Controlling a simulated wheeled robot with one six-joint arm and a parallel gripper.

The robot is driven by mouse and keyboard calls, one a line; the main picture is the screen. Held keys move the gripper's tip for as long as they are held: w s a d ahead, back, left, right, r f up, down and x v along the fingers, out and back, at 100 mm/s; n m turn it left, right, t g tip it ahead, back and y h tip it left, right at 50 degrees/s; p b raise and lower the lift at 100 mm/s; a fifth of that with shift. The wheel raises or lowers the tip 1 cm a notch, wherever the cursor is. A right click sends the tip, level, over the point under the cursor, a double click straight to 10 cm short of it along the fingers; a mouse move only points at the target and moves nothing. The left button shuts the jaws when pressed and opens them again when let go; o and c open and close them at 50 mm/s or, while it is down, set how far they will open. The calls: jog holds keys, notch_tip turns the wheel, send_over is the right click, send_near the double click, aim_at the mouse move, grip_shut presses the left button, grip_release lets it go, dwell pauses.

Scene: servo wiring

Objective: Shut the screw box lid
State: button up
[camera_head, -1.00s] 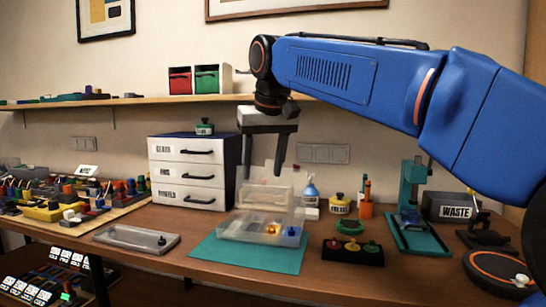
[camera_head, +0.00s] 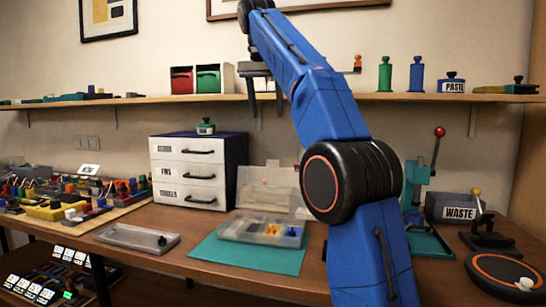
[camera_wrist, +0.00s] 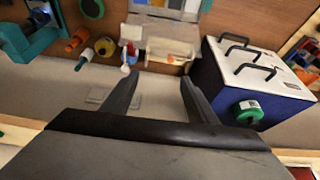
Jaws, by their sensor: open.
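The screw box (camera_head: 232,228) is a clear tray holding small coloured parts. It sits on a teal mat (camera_head: 275,262). Its clear lid (camera_head: 258,188) is open, standing up at the box's back edge; my arm covers its right part in the head view. In the wrist view the lid (camera_wrist: 172,48) and box (camera_wrist: 178,14) show at the top, upside down. My gripper (camera_head: 268,115) is open and empty, high above and behind the lid, by the shelf edge. Its fingers (camera_wrist: 160,78) are spread and touch nothing in the wrist view.
A white drawer cabinet (camera_head: 190,172) stands left of the box. A shelf (camera_head: 150,99) runs along the wall near gripper height. A teal press (camera_head: 418,180) and WASTE bin (camera_head: 455,208) stand at right.

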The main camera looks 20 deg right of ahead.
send_near(272, 169)
jog(key=w+f, duration=0.1)
jog(key=w+d+f, duration=0.1)
jog(key=f, duration=0.1)
jog(key=w+d+f, duration=0.1)
jog(key=shift+w+d+f, duration=0.15)
jog(key=shift+w+f, duration=0.05)
jog(key=shift+f, duration=0.05)
dwell(0.3)
grip_shut()
